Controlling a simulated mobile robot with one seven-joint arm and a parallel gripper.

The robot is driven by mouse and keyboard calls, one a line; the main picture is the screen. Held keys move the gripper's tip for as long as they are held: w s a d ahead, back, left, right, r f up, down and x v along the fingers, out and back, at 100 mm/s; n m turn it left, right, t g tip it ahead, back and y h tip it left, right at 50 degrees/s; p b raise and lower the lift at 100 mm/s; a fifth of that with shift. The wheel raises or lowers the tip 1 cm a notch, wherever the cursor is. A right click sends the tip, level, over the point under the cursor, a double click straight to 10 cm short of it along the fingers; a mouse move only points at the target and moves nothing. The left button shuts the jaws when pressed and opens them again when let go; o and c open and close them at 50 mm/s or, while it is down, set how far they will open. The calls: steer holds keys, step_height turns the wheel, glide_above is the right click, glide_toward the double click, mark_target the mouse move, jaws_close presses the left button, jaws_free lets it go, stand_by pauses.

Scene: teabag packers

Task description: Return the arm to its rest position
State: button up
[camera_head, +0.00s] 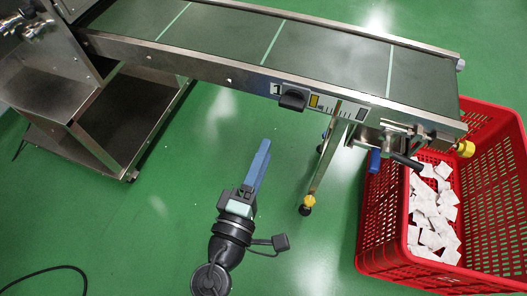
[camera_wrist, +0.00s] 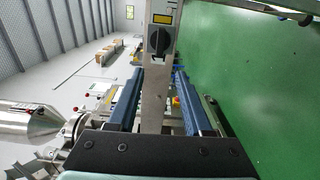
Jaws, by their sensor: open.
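My gripper (camera_head: 263,146) hangs over the green floor, left of the conveyor leg and below the conveyor's front edge in the head view. Its blue fingers point up the picture. In the wrist view, the two blue fingers of my gripper (camera_wrist: 159,72) stand apart with nothing held between them. The metal side of the conveyor shows beyond and between them, with a dark switch and a yellow label. From the head view I cannot tell how far the fingers are from the conveyor. My dark wrist shows below the fingers in the head view.
The conveyor (camera_head: 330,62) runs across the top. A red crate (camera_head: 376,225) with several white teabags (camera_head: 432,222) stands under its right end. A steel machine (camera_head: 40,75) is at upper left. A black cable (camera_head: 50,270) lies at lower left. The green floor (camera_head: 130,225) is mostly clear.

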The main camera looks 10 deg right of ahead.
steer(key=w+a+r+m+t+y, duration=0.1)
steer(key=w+r+m, duration=0.2)
steer(key=r, duration=0.6)
steer(key=w+r+m+t+y, duration=0.1)
steer(key=w+r+m+t, duration=0.2)
steer(key=r, duration=0.6)
steer(key=w+a+r+m+y, duration=0.1)
steer(key=w+r+m, duration=0.25)
steer(key=r, duration=0.55)
steer(key=s+a+r+m+t+y, duration=0.1)
steer(key=s+a+r+t+y, duration=0.2)
steer(key=r, duration=0.6)
steer(key=s+r+t+y, duration=0.25)
steer(key=s+r, duration=0.25)
steer(key=r, duration=0.3)
steer(key=s+a+r+m+t+y, duration=0.1)
steer(key=s+a+r+t+y, duration=0.2)
steer(key=r, duration=0.6)
step_height(320, 180, up, 37)
steer(key=h+p, duration=0.1)
steer(key=p, duration=3.7)
steer(key=shift+d+r+p, duration=0.15)
steer(key=shift+d+p, duration=0.15)
steer(key=shift+d, duration=0.1)
steer(key=shift+h, duration=0.25)
